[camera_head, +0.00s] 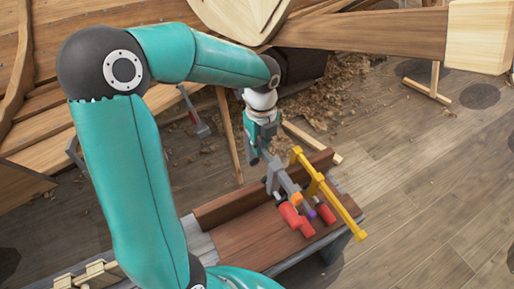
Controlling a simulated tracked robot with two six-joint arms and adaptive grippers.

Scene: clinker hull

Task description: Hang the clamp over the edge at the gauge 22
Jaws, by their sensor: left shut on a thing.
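My left gripper (259,151) is low over the brown wooden bench and is shut on the upper end of a grey bar clamp (283,182). The clamp slants down to the right, and its lower end is close to red handles (296,219) and a small orange part. I cannot tell which handle belongs to it, or whether it touches the bench. My right gripper is not in view. No gauge mark 22 can be read in this view.
A yellow frame-like tool (331,194) lies close on the right of the clamp. The bench (243,239) has a raised back board. The planked hull (112,54) fills the upper left. A grey-headed tool (197,124) leans near the hull. The floor at right is mostly clear.

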